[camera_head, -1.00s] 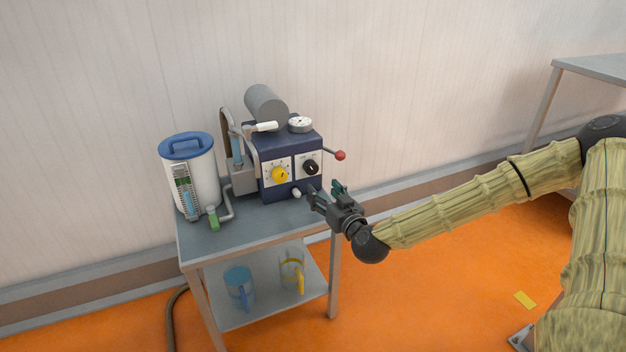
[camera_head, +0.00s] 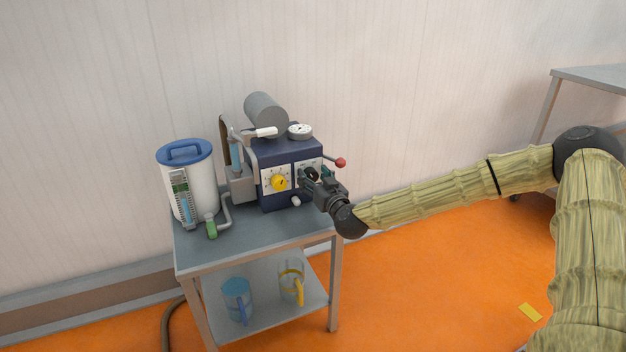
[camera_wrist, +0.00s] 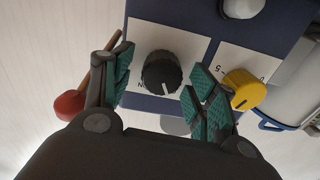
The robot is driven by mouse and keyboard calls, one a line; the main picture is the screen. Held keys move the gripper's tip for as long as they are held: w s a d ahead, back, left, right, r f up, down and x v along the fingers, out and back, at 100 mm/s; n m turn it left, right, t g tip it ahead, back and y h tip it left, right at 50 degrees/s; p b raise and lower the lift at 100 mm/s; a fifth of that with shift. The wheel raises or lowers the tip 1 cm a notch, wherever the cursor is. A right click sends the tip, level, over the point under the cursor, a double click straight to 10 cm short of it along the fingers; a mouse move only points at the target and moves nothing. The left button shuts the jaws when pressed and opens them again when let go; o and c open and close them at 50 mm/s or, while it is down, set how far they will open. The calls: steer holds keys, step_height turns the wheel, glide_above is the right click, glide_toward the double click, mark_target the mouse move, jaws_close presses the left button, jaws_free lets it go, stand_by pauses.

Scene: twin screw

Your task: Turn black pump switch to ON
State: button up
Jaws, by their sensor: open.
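The black pump switch (camera_wrist: 161,73) is a round knob with a pale pointer line on a white plate (camera_wrist: 150,45) on the front of the dark blue machine (camera_head: 285,150). In the wrist view it sits between the two open fingers of my gripper (camera_wrist: 158,85), one on each side and apart from it. The pointer runs toward the lower edge of the plate, near a partly hidden label ending in N. In the head view my gripper (camera_head: 308,184) is in front of the plate and hides the black knob. The yellow knob (camera_wrist: 243,90) is close beside the right finger.
A red-tipped lever (camera_head: 340,162) sticks out at the machine's right side. A white canister with a blue lid (camera_head: 187,180) stands left on the grey table (camera_head: 235,250). Two jugs are on the lower shelf (camera_head: 265,312).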

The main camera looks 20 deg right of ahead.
steer(key=shift+w, duration=0.35)
steer(key=shift+c, duration=0.2)
steer(key=c, duration=1)
steer(key=shift+o, duration=0.2)
steer(key=shift+m, duration=0.4)
steer(key=m, duration=0.5)
steer(key=shift+d+m+b, duration=0.1)
steer(key=shift+m+b, duration=0.2)
steer(key=m+b, duration=0.1)
steer(key=m, duration=0.4)
steer(key=shift+d+f, duration=0.1)
steer(key=shift+m, duration=0.4)
